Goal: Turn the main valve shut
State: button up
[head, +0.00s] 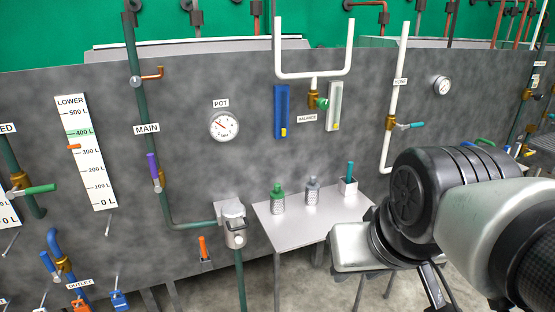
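The main valve (159,181) sits on the dark green vertical pipe (140,120) on the grey panel, left of centre in the head view, beside the label "MAIN" (147,128). It has a brass body and a purple lever handle (153,166). The handle points up, roughly in line with the pipe. My arm comes in from the right, well apart from the valve. Dark finger-like parts of my gripper (438,288) show at the bottom edge, below the arm. Most of the gripper is hidden or cut off, so its opening does not show.
A small table (290,232) with bottles and a cup stands right of the valve. A grey pipe fitting (234,225) and an orange-handled part (203,249) are below it. The panel around the purple handle is clear.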

aim_at(150, 157)
jog(key=i+j+u, duration=0.25)
jog(key=i+j, duration=0.2)
jog(key=j, duration=0.2)
jog(key=i+j+u, duration=0.3)
jog(key=i+j, duration=0.45)
jog(key=i, duration=0.15)
jog(key=u, duration=0.05)
